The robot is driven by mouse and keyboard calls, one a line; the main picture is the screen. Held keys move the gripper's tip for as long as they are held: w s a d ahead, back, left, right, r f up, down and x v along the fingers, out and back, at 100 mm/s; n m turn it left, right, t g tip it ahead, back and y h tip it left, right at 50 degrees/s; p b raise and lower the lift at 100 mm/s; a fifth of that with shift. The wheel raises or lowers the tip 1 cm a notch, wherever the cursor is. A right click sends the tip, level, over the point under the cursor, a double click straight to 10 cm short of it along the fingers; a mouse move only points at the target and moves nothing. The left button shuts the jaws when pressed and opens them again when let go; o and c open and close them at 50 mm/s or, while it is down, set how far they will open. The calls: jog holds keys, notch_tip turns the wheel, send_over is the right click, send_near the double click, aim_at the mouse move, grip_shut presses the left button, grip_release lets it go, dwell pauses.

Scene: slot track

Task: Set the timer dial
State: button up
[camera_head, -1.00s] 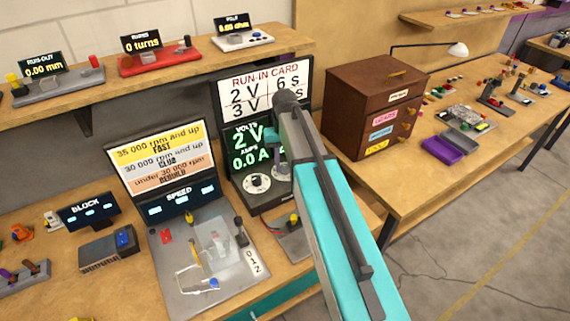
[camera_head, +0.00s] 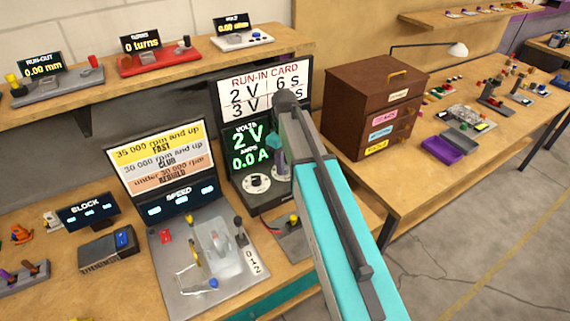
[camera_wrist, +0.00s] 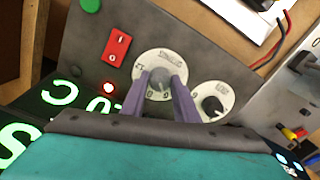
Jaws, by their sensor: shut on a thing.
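The timer dial (camera_wrist: 153,64) is a pale round plate with a grey knob (camera_wrist: 159,78) on the power supply's dark panel. My gripper (camera_wrist: 163,84) has its two purple fingers shut on this knob, one on each side. The fingers hide part of the dial's lower markings, so I cannot read its setting. In the head view, my gripper (camera_head: 278,163) reaches down to this right-hand dial, which it mostly covers. A second dial (camera_head: 257,183) with a dark knob sits to its left. The display (camera_head: 248,147) reads 2 V and 0.0 A.
In the wrist view, a red rocker switch (camera_wrist: 117,47), a green button (camera_wrist: 90,5) and a lit red lamp (camera_wrist: 109,87) share the panel.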

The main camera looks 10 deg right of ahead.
jog(key=shift+w+r, duration=0.1)
dwell(0.4)
jog(key=o, duration=1.1)
jog(key=shift+c, duration=0.2)
notch_tip(320, 180, up, 14)
jog(key=b, duration=0.3)
